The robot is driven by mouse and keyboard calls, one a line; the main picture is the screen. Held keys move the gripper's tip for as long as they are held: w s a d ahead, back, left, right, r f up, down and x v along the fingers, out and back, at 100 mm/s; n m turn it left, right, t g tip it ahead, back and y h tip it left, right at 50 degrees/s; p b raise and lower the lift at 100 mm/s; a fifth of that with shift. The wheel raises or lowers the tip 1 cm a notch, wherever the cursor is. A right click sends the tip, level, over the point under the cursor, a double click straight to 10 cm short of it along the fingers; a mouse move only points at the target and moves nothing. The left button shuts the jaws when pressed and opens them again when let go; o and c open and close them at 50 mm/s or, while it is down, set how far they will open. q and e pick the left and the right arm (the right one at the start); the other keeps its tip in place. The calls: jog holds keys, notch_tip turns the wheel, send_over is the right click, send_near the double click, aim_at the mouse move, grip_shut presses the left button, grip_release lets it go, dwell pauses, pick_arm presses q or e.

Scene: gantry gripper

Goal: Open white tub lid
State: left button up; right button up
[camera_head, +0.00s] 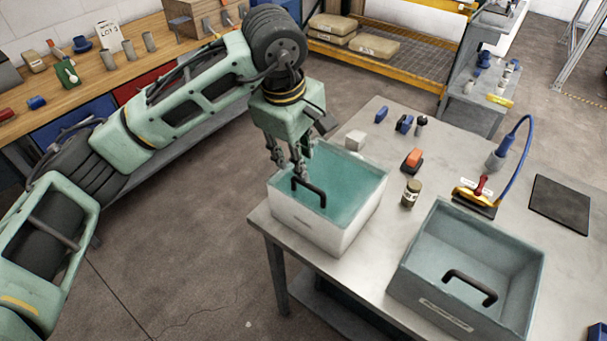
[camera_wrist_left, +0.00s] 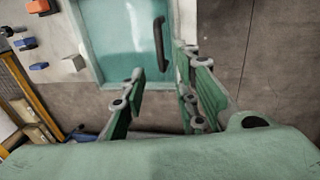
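The white tub (camera_head: 310,226) stands at the near left corner of the grey table. Its teal top (camera_head: 345,178) carries a black handle (camera_head: 310,190). I cannot tell clearly whether the teal surface is a lid or the inside of the tub. My left gripper (camera_head: 289,172) points down just above the handle. In the left wrist view, its two fingers (camera_wrist_left: 165,98) are apart with nothing between the tips. The handle (camera_wrist_left: 159,42) shows ahead of the fingers, apart from them. My right gripper is in neither view.
A grey tub (camera_head: 415,285) with a black handle stands to the right. A small jar (camera_head: 411,193), an orange-topped block (camera_head: 412,159) and a yellow-red tool (camera_head: 478,195) lie behind. A dark mat (camera_head: 560,204) lies at the right. A wooden bench (camera_head: 120,70) is at the back left.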

aim_at(304, 184)
pick_arm(q)
jog(key=f+p, duration=0.1)
jog(key=f, duration=0.3)
jog(key=w+f+p, duration=0.1)
jog(key=f, duration=0.1)
jog(key=shift+d+p, duration=0.35)
jog(key=shift+d+f, duration=0.1)
jog(key=shift+f, duration=0.55)
grip_shut()
